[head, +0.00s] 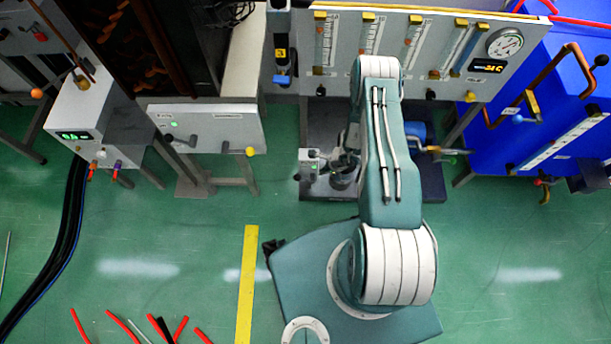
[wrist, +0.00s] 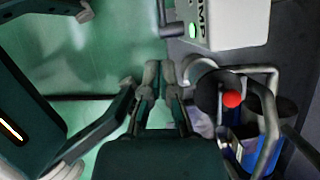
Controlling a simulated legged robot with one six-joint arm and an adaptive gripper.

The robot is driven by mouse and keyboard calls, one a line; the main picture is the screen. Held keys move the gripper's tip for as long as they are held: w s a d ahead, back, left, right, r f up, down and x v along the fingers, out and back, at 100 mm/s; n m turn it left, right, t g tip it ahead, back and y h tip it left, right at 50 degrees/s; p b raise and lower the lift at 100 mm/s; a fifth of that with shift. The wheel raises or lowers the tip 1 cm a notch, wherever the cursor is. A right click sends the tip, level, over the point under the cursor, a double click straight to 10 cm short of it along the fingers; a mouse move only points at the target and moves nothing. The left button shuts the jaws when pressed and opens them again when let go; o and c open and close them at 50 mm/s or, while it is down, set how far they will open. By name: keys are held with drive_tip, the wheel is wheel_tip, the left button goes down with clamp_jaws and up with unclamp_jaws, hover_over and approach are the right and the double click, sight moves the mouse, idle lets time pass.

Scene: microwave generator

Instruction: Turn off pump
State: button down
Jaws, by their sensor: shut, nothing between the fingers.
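The pump's pale control box (wrist: 235,22) fills the upper right of the wrist view, with part of the word "PUMP" showing. A green light (wrist: 193,31) is lit on it, and a dark grey switch or knob (wrist: 172,30) sticks out to its left. My gripper (wrist: 159,73) is shut and empty, below the knob in the picture and apart from it. In the head view the control box (head: 311,160) stands left of my arm; my gripper is largely hidden there. The blue pump body (wrist: 250,140) lies right of my gripper in the wrist view.
A red ball (wrist: 232,99) and bent metal pipes (wrist: 268,110) sit close to the right of my gripper. In the head view a gauge panel (head: 400,50) stands behind my arm and a blue cabinet (head: 560,90) is at right.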

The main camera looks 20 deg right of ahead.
sight(302, 178)
drive_tip(key=x, duration=0.3)
drive_tip(key=a+x, duration=0.1)
drive_tip(key=x, duration=0.2)
drive_tip(key=r+x, duration=0.1)
drive_tip(key=x, duration=0.2)
drive_tip(key=shift+w+a, duration=0.4)
drive_tip(key=shift+a, duration=0.05)
drive_tip(key=shift+w+a+f, duration=0.15)
drive_tip(key=shift+a+f, duration=0.05)
drive_tip(key=shift+a, duration=0.2)
drive_tip(key=shift+d, duration=0.1)
